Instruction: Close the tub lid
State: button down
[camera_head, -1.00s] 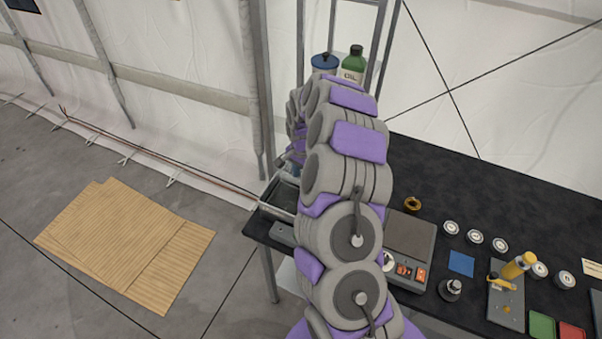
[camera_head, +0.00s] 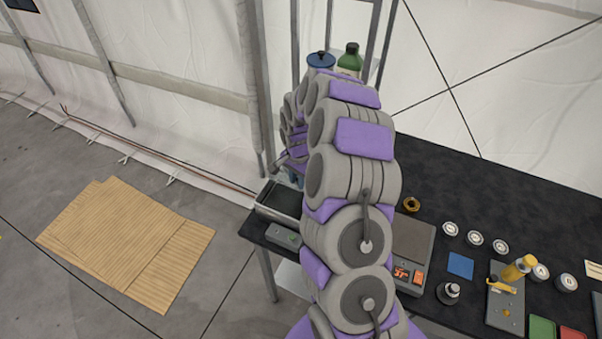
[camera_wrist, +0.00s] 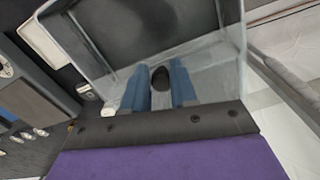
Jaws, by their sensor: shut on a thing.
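The grey tub (camera_head: 263,212) sits at the left end of the black table, with a dark inside and a pale rim; my arm covers its right side. In the wrist view a pale, see-through grey panel (camera_wrist: 215,62) with raised edges fills the top middle. I cannot tell how much of it is lid and how much is tub wall. A dark oval knob (camera_wrist: 160,77) stands between the two blue fingers of my gripper (camera_wrist: 160,64), which is shut on it.
A grey device with a flat plate (camera_head: 413,238), a brass ring (camera_head: 411,205) and several white round tins (camera_head: 450,229) lie right of my arm. A green bottle (camera_head: 350,62) and a blue-lidded container (camera_head: 320,60) stand behind. Cardboard (camera_head: 125,245) lies on the floor at left.

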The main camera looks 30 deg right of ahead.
jog(key=s+a+b, duration=0.1)
jog(key=s+a, duration=0.4)
jog(key=a, duration=0.2)
jog(key=shift+s, duration=0.25)
jog(key=shift+r, duration=0.1)
jog(key=c, duration=0.9)
grip_release()
jog(key=shift+s, duration=0.15)
notch_tip(320, 180, up, 17)
jog(key=shift+p, duration=0.3)
